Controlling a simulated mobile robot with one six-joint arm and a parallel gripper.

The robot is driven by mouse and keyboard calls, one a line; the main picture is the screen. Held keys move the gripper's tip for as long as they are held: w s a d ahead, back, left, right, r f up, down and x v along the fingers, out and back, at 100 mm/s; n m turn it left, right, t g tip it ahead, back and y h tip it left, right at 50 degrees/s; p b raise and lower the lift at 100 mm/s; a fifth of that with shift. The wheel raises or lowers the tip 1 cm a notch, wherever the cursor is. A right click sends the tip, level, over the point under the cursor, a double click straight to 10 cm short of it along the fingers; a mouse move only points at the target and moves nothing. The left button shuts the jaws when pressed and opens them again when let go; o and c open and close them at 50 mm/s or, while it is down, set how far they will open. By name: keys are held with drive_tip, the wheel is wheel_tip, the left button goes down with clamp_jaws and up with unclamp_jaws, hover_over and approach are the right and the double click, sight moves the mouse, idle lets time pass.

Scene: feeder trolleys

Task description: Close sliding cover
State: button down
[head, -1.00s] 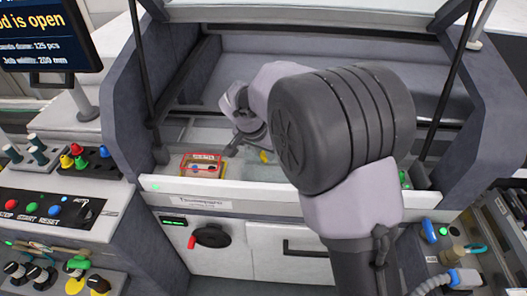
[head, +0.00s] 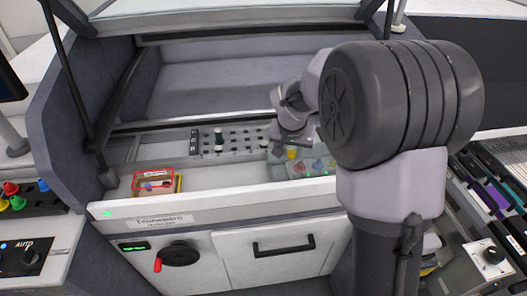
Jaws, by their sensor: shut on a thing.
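My gripper (head: 280,145) is inside the open machine, above the right part of the ledge behind the white front rail. It is shut on what looks like the edge of a clear sliding cover (head: 305,153); the arm partly hides the grip. The clear cover lies over coloured knobs, yellow, red and green, that show through it. Left of it, a grey panel of black and white knobs (head: 228,138) is uncovered. The cover's right end is hidden behind my arm.
A red-framed box (head: 155,182) lies on the ledge at left. The raised hood's struts (head: 75,80) stand at both sides. Below are a black drawer handle (head: 284,246) and a black round knob with a red lever (head: 180,254). Coloured cartridges (head: 490,180) are at right.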

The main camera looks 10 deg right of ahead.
sight(310, 155)
drive_tip(key=shift+d+p, duration=0.4)
drive_tip(key=shift+d, duration=2.3)
drive_tip(key=c, duration=1.5)
unclamp_jaws()
drive_tip(key=shift+c, duration=0.2)
drive_tip(key=o, duration=0.4)
drive_tip(key=shift+d, duration=0.3)
drive_tip(key=shift+o, duration=0.2)
drive_tip(key=shift+s+a, duration=0.1)
drive_tip(key=shift+a, duration=0.05)
drive_tip(key=p+v, duration=0.5)
drive_tip(key=v, duration=1.2)
drive_tip(key=shift+r, duration=0.2)
drive_tip(key=shift+a, duration=0.1)
